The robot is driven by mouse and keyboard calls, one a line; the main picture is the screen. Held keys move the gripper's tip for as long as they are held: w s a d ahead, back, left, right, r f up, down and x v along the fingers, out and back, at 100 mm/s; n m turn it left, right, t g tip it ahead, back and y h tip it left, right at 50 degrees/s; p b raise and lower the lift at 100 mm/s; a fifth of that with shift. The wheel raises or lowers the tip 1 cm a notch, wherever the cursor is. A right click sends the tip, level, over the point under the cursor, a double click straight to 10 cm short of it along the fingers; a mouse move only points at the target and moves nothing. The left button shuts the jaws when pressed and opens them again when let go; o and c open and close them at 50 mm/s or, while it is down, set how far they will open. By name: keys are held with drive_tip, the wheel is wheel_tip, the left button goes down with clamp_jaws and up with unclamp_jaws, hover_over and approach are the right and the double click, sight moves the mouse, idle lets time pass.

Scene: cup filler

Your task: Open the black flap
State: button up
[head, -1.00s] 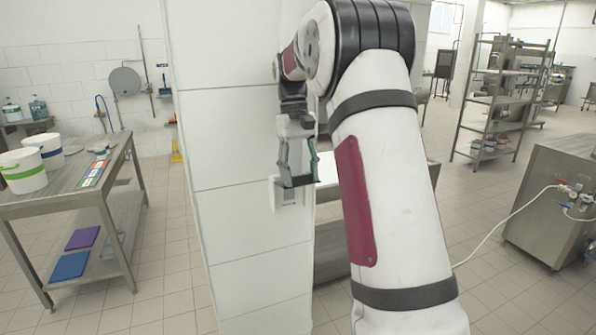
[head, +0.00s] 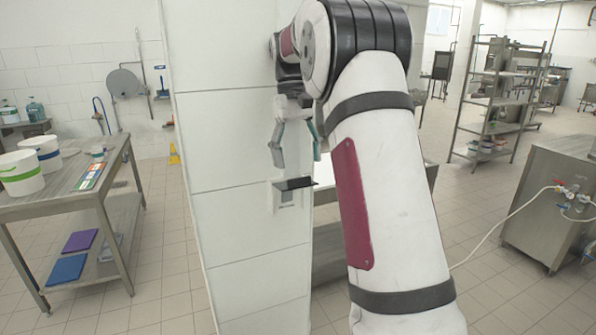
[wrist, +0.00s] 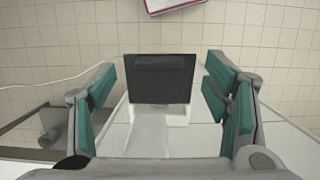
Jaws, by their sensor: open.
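The black flap (head: 293,184) sticks out from a small white wall box (head: 287,199) on the tiled pillar. It stands about level, raised off the box front. In the wrist view the flap (wrist: 158,78) is seen from above, centred between my fingers, with the pale box partly below it. My gripper (head: 296,160) is open and empty, just above the flap in the head view. Its teal-padded fingers are spread to either side and appear apart from the flap.
The white tiled pillar (head: 235,150) stands right beside my gripper. A steel table (head: 75,185) with white buckets is at the left. A steel cabinet (head: 550,205) with a hose and a shelf rack (head: 495,100) are at the right.

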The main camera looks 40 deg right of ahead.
drive_tip(key=shift+r, duration=2.45)
drive_tip(key=s+a+r+n+t+h, duration=0.1)
drive_tip(key=s+a+t, duration=0.1)
drive_tip(key=s+a, duration=0.35)
drive_tip(key=s+a+r+n+t, duration=0.1)
drive_tip(key=s+a+t, duration=0.15)
drive_tip(key=a, duration=0.65)
drive_tip(key=s+a+f+t, duration=0.2)
drive_tip(key=s+a+f, duration=0.2)
drive_tip(key=s, duration=0.3)
drive_tip(key=s+a+f+n+t+b, duration=0.1)
drive_tip(key=s+a+f+t, duration=0.1)
drive_tip(key=s+a+f, duration=0.3)
drive_tip(key=shift+s+f, duration=0.7)
drive_tip(key=shift+s, duration=0.3)
